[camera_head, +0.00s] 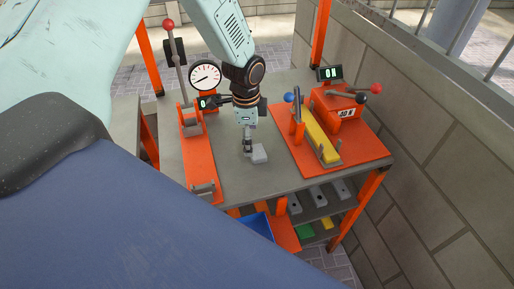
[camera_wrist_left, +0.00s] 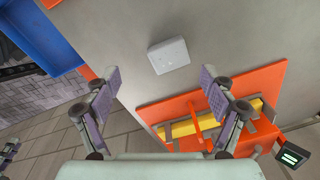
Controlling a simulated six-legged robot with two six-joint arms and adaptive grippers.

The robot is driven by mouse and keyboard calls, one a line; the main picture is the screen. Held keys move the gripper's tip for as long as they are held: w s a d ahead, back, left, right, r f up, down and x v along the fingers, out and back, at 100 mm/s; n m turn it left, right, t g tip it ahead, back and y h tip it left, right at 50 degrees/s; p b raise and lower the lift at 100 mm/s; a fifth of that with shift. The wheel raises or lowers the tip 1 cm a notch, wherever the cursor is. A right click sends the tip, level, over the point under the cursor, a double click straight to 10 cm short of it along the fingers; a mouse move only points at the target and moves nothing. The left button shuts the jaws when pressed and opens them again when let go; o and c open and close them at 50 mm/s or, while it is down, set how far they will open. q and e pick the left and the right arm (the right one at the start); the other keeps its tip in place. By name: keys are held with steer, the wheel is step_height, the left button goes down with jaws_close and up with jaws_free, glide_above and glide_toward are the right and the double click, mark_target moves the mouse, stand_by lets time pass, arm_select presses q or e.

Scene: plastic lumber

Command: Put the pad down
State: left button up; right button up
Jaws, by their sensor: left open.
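A small light-grey pad (camera_head: 259,155) lies flat on the grey table top (camera_head: 240,182), in the gap between two orange base plates. In the left wrist view the pad (camera_wrist_left: 168,55) lies on the bare surface, just beyond my fingertips. My left gripper (camera_head: 248,150) points down beside the pad, at its left in the head view. In the left wrist view its two fingers (camera_wrist_left: 160,74) are spread wide with nothing between them. Whether a finger touches the pad cannot be told. My right gripper is in neither view.
An orange lever press with a dial gauge (camera_head: 205,76) stands left of the gripper. An orange fixture with a yellow bar (camera_head: 322,141) and levers stands right. A blue bin (camera_head: 257,226) and grey blocks sit below the table. A block wall (camera_head: 425,150) borders the right.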

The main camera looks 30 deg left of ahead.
mark_target(257, 151)
arm_select(q)
steer(key=n, duration=0.1)
steer(key=w+r+n, duration=0.1)
steer(key=n, duration=0.1)
steer(key=shift+w+d+h, duration=0.2)
steer(key=shift+w+h, duration=0.1)
steer(key=shift+d+n, duration=0.2)
steer(key=shift+n, duration=0.4)
steer(key=shift+w+a+f, duration=0.1)
steer(key=shift+w+f, duration=0.05)
steer(key=shift+f, duration=1.15)
steer(key=shift+w+f, duration=0.15)
steer(key=shift+f, duration=1.2)
steer(key=shift+w+a+f, duration=0.1)
steer(key=shift+w+f, duration=0.05)
steer(key=shift+f, duration=1.15)
steer(key=shift+r, duration=0.1)
steer(key=c, duration=1.4)
